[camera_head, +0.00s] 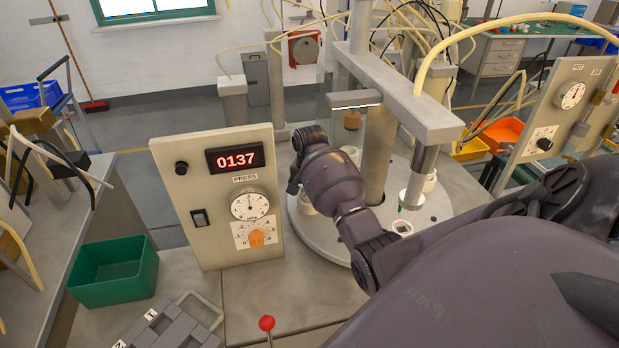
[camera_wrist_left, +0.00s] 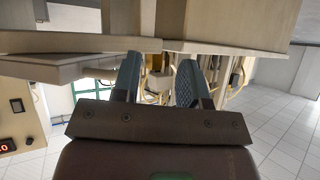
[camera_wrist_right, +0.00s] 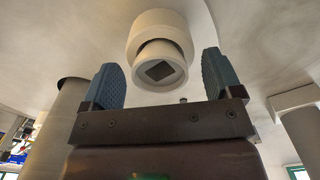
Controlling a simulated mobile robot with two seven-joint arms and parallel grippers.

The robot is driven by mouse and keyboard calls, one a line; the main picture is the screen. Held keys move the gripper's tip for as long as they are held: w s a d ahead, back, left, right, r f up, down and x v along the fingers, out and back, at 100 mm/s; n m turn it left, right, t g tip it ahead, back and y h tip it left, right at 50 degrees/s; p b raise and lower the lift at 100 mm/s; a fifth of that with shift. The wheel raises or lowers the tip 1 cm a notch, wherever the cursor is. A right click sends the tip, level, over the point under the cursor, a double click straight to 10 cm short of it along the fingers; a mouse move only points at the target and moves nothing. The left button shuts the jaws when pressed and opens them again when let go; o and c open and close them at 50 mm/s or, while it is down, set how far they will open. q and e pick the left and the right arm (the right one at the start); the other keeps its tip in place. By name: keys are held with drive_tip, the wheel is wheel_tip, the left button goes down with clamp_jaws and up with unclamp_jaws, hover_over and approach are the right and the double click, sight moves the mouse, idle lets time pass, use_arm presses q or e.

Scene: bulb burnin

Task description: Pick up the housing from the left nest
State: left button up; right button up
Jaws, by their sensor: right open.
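A pale cylindrical part, which looks like the housing (camera_wrist_right: 160,38), shows in the right wrist view, with a narrower end and a dark square face. My right gripper (camera_wrist_right: 164,75) is open, with one blue finger to each side of it; I see no contact. In the head view my right arm (camera_head: 335,180) reaches over the round turntable (camera_head: 335,238), hiding its fingertips and most of the left nest. A pale bit of a part (camera_head: 307,208) shows below the wrist. My left gripper (camera_wrist_left: 158,75) has its fingers apart and nothing between them; it is not in the head view.
The press panel (camera_head: 185,225) stands left of the turntable. The press column (camera_head: 378,140) and its ram (camera_head: 420,170) stand right of my right wrist. A green bin (camera_head: 115,272), a grey case (camera_head: 170,325) and a red-knobbed lever (camera_head: 267,323) are at the front left.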

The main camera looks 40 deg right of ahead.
drive_tip(key=shift+f, duration=0.3)
drive_tip(key=c, duration=1)
drive_tip(key=shift+r, duration=0.15)
